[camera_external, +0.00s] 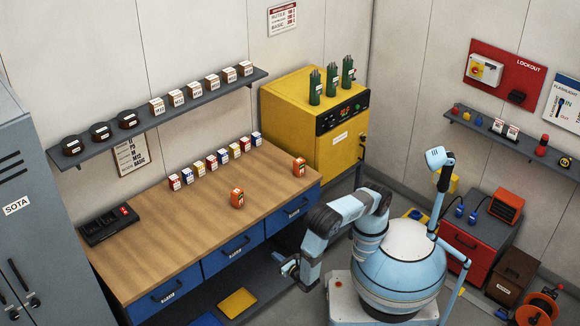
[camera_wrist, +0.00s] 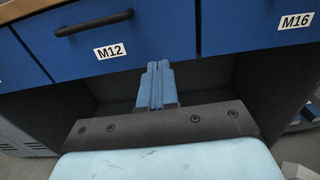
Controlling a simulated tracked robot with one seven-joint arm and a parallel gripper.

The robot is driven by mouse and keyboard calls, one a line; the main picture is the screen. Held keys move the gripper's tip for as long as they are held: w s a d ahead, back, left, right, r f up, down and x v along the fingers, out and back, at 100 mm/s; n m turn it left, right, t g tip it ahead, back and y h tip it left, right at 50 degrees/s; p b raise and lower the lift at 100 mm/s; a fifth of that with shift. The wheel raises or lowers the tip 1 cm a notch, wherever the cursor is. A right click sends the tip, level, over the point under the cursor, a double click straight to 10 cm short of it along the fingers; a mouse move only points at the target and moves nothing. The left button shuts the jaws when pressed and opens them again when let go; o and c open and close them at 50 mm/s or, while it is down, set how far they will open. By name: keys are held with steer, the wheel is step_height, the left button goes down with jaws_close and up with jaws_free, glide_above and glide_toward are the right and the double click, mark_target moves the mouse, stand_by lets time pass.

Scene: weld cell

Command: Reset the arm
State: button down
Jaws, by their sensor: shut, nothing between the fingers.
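My gripper (camera_external: 287,268) is low in front of the workbench, at the end of my bent light-blue arm. In the wrist view its two blue fingers (camera_wrist: 157,84) are pressed together with nothing between them. They point toward the lower edge of a blue drawer labelled M12 (camera_wrist: 70,62) and the dark open space under it. I cannot tell the exact gap to the drawer. Another blue drawer labelled M16 (camera_wrist: 250,30) is to the right. Both drawers look closed.
A yellow tray (camera_external: 238,302) lies on the lower shelf. A yellow machine (camera_external: 290,120) stands behind. A red cabinet (camera_external: 462,250) is at right.

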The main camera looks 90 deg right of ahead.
steer(key=s+d+r+m+g+y, duration=0.1)
steer(key=s+d+r+m+g, duration=0.2)
steer(key=d+r+m+g, duration=0.55)
steer(key=s+d+r+m+g+y, duration=0.1)
steer(key=s+d+r+m+g, duration=0.25)
steer(key=d+r+m, duration=0.6)
steer(key=s+r+m+t+y, duration=0.2)
steer(key=s+r+m+y, duration=0.2)
steer(key=s+r, duration=0.4)
steer(key=s+a+r+m+t+y, duration=0.1)
steer(key=s+r+m+y, duration=0.4)
steer(key=r, duration=0.8)
steer(key=s+t+y, duration=0.1)
steer(key=s, duration=0.1)
steer(key=shift+s+r+t+y, duration=0.35)
steer(key=shift+t+y, duration=0.05)
